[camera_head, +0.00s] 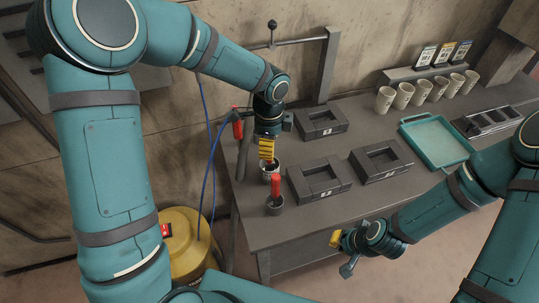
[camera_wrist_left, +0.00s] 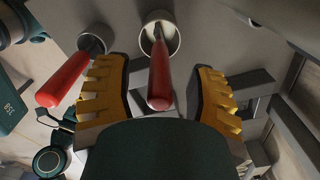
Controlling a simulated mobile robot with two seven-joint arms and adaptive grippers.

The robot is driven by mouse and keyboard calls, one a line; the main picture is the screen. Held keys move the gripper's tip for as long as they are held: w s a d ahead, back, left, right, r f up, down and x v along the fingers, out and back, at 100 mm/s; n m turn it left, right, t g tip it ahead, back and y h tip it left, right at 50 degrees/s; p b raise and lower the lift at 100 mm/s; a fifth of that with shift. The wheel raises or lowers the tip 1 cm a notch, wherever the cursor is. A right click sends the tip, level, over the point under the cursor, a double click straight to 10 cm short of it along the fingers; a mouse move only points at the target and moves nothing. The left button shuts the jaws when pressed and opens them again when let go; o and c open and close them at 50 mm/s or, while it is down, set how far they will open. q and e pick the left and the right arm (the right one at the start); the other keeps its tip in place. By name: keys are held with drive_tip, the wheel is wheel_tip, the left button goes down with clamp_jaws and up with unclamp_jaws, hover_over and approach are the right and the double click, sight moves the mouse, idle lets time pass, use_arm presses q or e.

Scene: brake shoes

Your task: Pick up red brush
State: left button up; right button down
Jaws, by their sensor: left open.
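Two brushes with red handles stand in small grey cups at the left of the workbench. In the head view the nearer red brush (camera_head: 275,185) stands in the front cup (camera_head: 275,208). My left gripper (camera_head: 267,158) points down over the rear cup (camera_head: 266,175) and mostly hides its brush. In the left wrist view the left gripper (camera_wrist_left: 165,95) is open, with yellow fingers on either side of one red brush handle (camera_wrist_left: 160,75), apart from it. The other red brush (camera_wrist_left: 62,80) lies outside the left finger. My right gripper (camera_head: 338,239) hangs off the bench's front edge; its jaw opening is unclear.
Dark fixture blocks (camera_head: 320,179) sit on the workbench (camera_head: 285,232) to the right of the cups. A red-handled tool (camera_head: 238,128) with a blue hose is at the left edge. A teal tray (camera_head: 407,131) and several beige cups (camera_head: 385,99) stand farther right.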

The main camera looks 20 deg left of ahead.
use_arm(q)
clamp_jaws()
wheel_tip(320, 180, up, 10)
drive_tip(key=shift+r+p, duration=0.1)
drive_tip(key=shift+p, duration=0.6)
drive_tip(key=c, duration=0.8)
unclamp_jaws()
clamp_jaws()
